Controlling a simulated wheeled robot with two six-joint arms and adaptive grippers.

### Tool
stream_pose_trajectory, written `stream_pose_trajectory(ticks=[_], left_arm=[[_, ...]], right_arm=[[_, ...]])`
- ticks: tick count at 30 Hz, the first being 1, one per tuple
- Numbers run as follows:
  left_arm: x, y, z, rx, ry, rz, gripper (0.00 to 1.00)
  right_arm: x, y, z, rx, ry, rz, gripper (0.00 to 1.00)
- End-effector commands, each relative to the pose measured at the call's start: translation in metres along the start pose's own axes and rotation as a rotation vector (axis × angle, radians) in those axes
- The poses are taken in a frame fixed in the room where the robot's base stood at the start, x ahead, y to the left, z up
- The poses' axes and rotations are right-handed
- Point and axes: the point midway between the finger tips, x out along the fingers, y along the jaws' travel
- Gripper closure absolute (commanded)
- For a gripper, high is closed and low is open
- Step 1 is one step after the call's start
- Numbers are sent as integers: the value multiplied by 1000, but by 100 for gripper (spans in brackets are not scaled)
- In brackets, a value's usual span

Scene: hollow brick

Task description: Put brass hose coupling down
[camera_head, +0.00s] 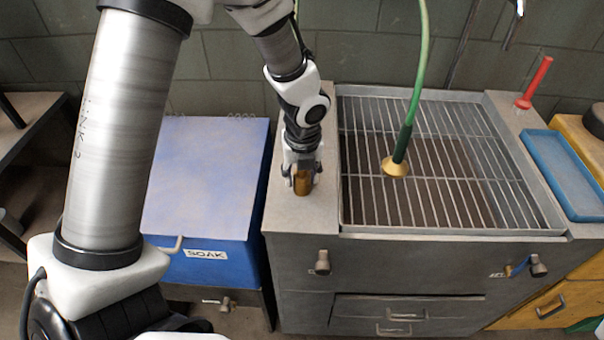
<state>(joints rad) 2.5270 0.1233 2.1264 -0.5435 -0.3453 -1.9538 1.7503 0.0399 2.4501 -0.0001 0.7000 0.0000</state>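The brass hose coupling (302,187) is a small brown-gold cylinder, upright at the left ledge of the grey sink unit. My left gripper (302,181) points down over that ledge, with one finger on each side of the coupling, and appears shut on it. The coupling's upper part is hidden by the gripper. Its lower end is at or very close to the ledge surface; I cannot tell whether it touches. My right gripper is not in view.
A metal grate (450,205) covers the basin right of the ledge. A green hose (414,85) with a brass end hangs over it. A blue box (205,185) labelled SOAK stands left. A blue tray (568,175) and red-handled tool (535,84) are right. The ledge's front is clear.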

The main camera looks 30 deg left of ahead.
Motion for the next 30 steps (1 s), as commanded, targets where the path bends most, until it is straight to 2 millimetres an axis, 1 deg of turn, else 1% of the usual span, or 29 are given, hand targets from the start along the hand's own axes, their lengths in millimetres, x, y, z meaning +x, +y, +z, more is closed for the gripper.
stream_pose_trajectory(ticks=[9,11,13,17,21,24,27,30], left_arm=[[0,0,0,0,0,0,35],[-3,0,0,0,-1,0,35],[-11,0,1,0,-2,-1,35],[-38,-1,2,0,-5,-3,35],[-75,-1,2,-2,-5,-4,35],[-98,-1,1,0,-5,-4,35],[-114,-1,1,0,-3,-2,35],[-122,0,1,0,-2,-1,35]], right_arm=[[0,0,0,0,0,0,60],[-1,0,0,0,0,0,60],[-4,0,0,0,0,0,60],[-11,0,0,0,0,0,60],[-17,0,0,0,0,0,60],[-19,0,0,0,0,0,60],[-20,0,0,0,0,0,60],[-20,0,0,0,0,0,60]])
